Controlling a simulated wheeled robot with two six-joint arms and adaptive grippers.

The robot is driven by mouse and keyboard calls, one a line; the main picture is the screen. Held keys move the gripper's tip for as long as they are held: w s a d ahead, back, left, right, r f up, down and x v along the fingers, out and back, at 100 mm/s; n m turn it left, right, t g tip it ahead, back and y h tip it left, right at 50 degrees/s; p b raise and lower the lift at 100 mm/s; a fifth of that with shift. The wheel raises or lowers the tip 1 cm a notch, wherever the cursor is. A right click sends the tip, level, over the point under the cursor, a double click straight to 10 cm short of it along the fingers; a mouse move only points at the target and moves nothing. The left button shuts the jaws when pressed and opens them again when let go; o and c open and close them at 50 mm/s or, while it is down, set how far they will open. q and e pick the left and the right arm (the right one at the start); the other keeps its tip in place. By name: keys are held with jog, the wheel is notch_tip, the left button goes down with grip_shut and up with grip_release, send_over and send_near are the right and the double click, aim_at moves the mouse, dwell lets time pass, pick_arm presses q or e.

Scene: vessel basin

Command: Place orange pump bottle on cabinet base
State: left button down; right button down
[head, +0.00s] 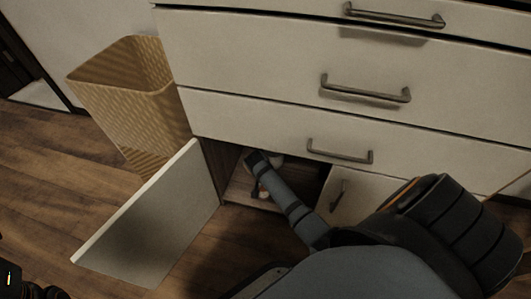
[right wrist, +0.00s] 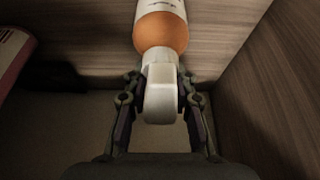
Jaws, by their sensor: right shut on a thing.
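The orange pump bottle (right wrist: 161,34) shows in the right wrist view, with an orange body, a white label and a white pump top (right wrist: 161,92). My right gripper (right wrist: 163,88) is shut on the white pump top, one finger on each side. In the head view my right arm reaches into the open lower cabinet, and its wrist hides most of the bottle. The cabinet base (head: 238,190) is a pale board inside the opening. I cannot tell whether the bottle touches it. Dark parts of my left arm show at the bottom left corner; its finger state is unclear.
The cabinet door (head: 150,222) stands open to the left. A woven basket (head: 150,105) is beside the drawers. A wood-grain wall (right wrist: 285,75) rises close on the right in the wrist view. A pink-edged object (right wrist: 14,48) is at the left.

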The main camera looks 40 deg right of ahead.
jog(key=shift+f, duration=0.6)
jog(key=c, duration=1.1)
grip_release()
